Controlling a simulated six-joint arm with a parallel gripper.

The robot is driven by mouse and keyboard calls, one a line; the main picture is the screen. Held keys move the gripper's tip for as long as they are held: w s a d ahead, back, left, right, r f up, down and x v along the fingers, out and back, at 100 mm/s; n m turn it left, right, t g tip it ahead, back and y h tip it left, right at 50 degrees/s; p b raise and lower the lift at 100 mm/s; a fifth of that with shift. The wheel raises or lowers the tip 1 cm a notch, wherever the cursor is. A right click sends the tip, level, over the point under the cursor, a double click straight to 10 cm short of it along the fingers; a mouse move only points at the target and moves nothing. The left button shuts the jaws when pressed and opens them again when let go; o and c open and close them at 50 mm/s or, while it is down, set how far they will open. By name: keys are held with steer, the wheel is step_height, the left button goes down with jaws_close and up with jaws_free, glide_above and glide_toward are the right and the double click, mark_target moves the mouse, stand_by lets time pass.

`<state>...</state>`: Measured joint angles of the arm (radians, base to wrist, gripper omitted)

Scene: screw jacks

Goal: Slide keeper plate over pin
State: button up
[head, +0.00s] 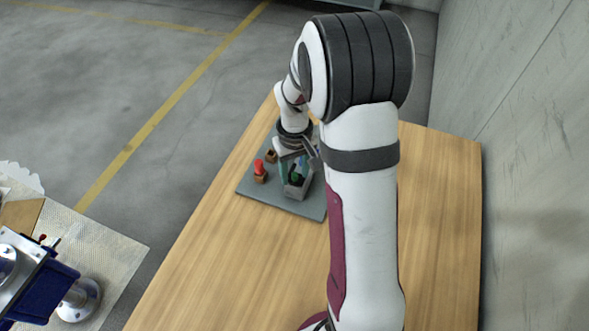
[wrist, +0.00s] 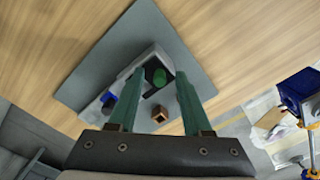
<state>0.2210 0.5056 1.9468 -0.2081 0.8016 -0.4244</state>
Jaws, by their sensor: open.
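My gripper (wrist: 159,74) has its two green fingers spread apart in the wrist view. In the head view it (head: 297,164) is low over the grey base plate, partly hidden by my arm. A grey block-shaped fixture (head: 298,191) stands on the plate and also shows in the wrist view (wrist: 149,57). A rounded green part (wrist: 160,77) sits at the fixture and appears between the fingertips; I cannot tell whether they touch it. A blue part (wrist: 108,98) shows by the left finger. I cannot clearly single out the keeper plate or the pin.
The grey base plate (head: 262,195) lies on a wooden table (head: 220,255). A red part (head: 259,167) stands on a small brown block, with another brown block (head: 271,156) behind it. A bench with blue and metal equipment (head: 45,285) stands at left. The table's front is clear.

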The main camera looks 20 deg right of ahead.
jaws_close()
stand_by(1.4)
